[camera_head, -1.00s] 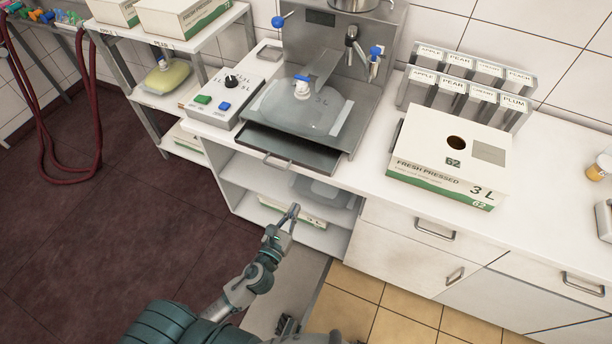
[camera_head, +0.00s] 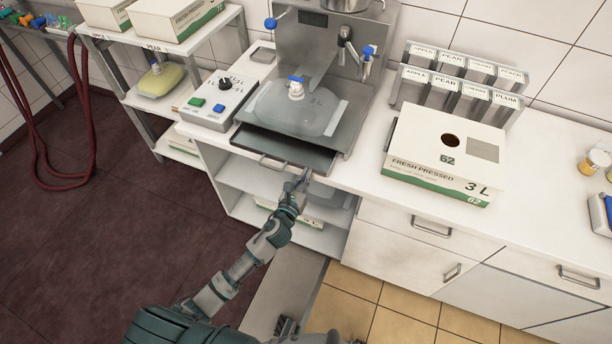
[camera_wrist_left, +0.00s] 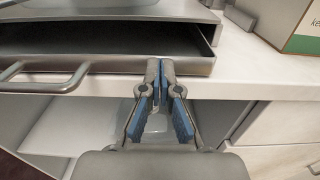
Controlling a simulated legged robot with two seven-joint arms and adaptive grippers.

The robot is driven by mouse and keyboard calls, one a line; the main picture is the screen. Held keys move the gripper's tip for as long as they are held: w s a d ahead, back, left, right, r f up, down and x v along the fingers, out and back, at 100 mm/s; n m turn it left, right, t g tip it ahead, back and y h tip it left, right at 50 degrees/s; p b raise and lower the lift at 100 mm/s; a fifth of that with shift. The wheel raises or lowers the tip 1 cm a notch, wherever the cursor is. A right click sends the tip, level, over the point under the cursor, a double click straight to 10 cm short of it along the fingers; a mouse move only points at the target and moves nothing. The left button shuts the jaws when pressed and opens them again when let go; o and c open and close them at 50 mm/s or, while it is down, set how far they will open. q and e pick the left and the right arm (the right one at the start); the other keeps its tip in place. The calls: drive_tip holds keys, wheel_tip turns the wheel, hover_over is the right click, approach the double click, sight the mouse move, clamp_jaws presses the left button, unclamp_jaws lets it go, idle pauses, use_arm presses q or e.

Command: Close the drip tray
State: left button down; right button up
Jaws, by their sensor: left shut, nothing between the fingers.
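The drip tray (camera_head: 284,148) is a dark, shallow metal drawer under the filling machine. It is pulled part-way out over the counter's front edge, with a bar handle (camera_head: 272,163) on its front. In the left wrist view the tray's front panel (camera_wrist_left: 120,68) and handle (camera_wrist_left: 46,79) show at the left. My left gripper (camera_head: 304,174) is shut and empty at the right part of the tray front. In the left wrist view its fingertips (camera_wrist_left: 160,66) are at the front panel, right of the handle; I cannot tell if they touch.
A clear pouch (camera_head: 296,108) lies on the machine's plate (camera_head: 352,112). A control box (camera_head: 218,101) stands left of it. A white carton (camera_head: 446,152) stands on the counter at the right. An open shelf (camera_head: 250,177) is below the tray.

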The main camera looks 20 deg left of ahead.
sight(313, 159)
use_arm(q)
drive_tip(key=w, duration=0.8)
drive_tip(key=shift+d, duration=0.25)
drive_tip(key=shift+s+a, duration=0.1)
drive_tip(key=shift+a, duration=0.2)
